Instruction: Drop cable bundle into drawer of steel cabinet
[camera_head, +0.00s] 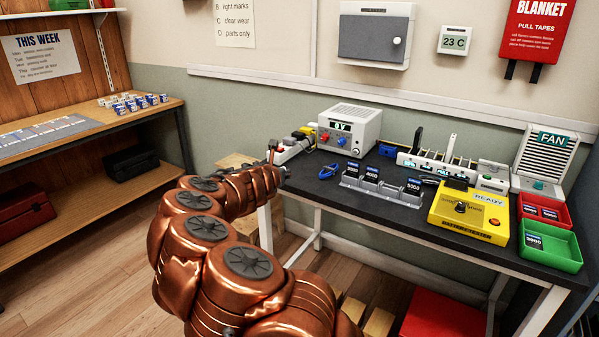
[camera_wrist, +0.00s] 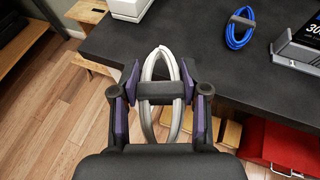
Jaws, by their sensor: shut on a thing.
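In the wrist view my gripper (camera_wrist: 160,88) is shut on a pale grey-white looped cable bundle (camera_wrist: 148,66). The loop stands upright between the purple-padded fingers, at the front edge of the dark table, with wooden floor below. In the head view my copper arm hides most of the gripper near the table's left end. A blue cable bundle (camera_wrist: 240,27) lies on the table; it also shows in the head view (camera_head: 330,171). I cannot make out a steel cabinet with a drawer in either view.
The dark table (camera_head: 300,190) carries a power supply (camera_head: 349,127), a grey slotted holder (camera_head: 383,192), a yellow tester (camera_head: 468,211) and a green tray (camera_head: 549,247). A red box (camera_head: 446,314) and wooden pieces are below. Floor (camera_head: 90,255) is open at left.

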